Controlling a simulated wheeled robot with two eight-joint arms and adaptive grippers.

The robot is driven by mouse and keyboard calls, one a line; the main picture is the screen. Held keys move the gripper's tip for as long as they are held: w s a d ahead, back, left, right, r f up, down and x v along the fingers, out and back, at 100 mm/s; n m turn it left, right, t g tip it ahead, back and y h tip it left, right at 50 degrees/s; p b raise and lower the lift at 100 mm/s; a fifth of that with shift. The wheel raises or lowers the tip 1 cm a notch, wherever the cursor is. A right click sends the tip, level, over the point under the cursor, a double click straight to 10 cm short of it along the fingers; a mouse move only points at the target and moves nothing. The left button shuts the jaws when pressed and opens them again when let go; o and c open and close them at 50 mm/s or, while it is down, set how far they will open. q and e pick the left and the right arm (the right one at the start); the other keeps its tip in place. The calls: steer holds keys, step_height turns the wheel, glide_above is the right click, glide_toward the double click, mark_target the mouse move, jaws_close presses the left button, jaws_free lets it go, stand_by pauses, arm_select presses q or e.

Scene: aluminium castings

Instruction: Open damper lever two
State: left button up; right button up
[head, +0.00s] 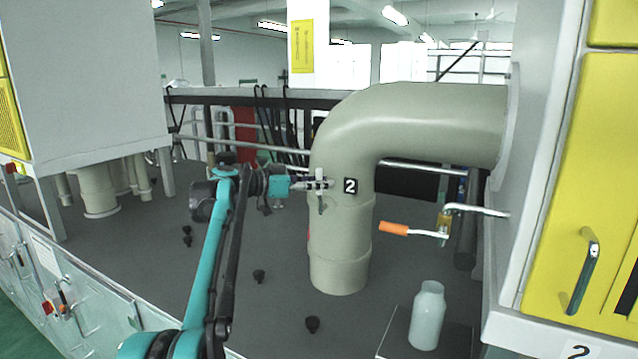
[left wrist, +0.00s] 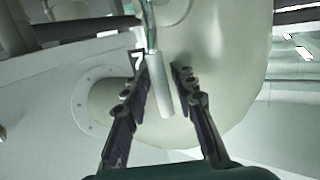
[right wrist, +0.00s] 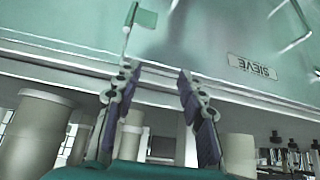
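Damper lever two (head: 320,190) is a small pale lever on the beige elbow duct (head: 345,145), beside a black plate marked 2 (head: 350,186). In the left wrist view, the lever has a thin metal rod and a light grey grip (left wrist: 161,92). My left gripper (head: 312,184) is at the lever; in its wrist view the fingers (left wrist: 164,68) are apart, with the grip between them, nearer the left finger. I cannot tell whether they touch. My right gripper (right wrist: 158,72) is open and empty, seen only in its wrist view.
An orange-handled lever (head: 394,229) and a white bottle (head: 428,315) stand to the right of the duct. A yellow-doored cabinet (head: 590,190) is at the far right. A green panel with a SIEVE label (right wrist: 252,67) is ahead of my right gripper.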

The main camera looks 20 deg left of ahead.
stand_by(0.3)
arm_select(q)
steer(key=v, duration=1.2)
